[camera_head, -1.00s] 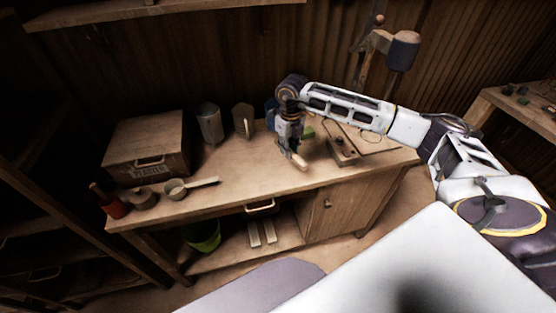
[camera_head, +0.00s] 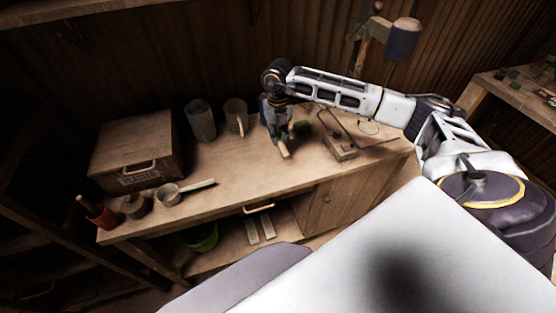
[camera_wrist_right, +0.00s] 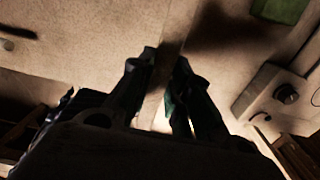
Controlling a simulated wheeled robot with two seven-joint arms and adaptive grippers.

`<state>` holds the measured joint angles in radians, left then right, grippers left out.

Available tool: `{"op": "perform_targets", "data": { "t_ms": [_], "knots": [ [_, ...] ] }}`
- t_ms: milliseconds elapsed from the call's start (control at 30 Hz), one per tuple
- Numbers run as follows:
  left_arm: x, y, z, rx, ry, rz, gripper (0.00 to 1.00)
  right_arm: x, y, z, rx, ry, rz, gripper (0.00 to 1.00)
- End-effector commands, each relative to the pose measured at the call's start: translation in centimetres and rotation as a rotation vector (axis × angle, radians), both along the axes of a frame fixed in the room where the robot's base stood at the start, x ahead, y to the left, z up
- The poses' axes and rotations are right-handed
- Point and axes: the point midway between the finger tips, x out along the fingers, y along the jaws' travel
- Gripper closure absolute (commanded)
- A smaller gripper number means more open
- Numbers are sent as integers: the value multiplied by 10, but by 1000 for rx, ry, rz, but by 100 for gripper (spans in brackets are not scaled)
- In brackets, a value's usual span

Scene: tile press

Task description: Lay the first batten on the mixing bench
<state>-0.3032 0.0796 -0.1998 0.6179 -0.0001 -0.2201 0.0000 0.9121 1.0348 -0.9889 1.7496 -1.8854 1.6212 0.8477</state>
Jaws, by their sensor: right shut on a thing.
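My right gripper (camera_head: 281,138) is above the mixing bench (camera_head: 235,170), near the middle of its top, pointing down. It is shut on a pale wooden batten (camera_head: 284,151), whose near end sticks out below the fingers. In the right wrist view the fingers (camera_wrist_right: 166,72) close on the batten (camera_wrist_right: 175,30), which runs away between them. I cannot tell whether the batten touches the bench top. My left gripper is not in view.
Two pale strips (camera_head: 252,230) lie on the lower shelf. The front middle bench top is clear.

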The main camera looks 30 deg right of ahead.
Motion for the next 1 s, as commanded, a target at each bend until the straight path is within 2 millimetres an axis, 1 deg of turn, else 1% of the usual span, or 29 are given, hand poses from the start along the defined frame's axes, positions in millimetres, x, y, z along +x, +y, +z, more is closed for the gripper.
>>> {"op": "perform_targets", "data": {
  "t_ms": [167,267,400,600,1000],
  "knots": [
    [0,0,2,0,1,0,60,-1,0,-11,0,3,0,100],
    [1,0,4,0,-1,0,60,-1,0,-22,0,4,0,100],
    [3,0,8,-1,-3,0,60,-1,0,-42,1,4,1,100],
    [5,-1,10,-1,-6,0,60,0,0,-60,0,0,1,100],
    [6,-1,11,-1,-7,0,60,0,0,-64,0,1,1,100]
  ]
}}
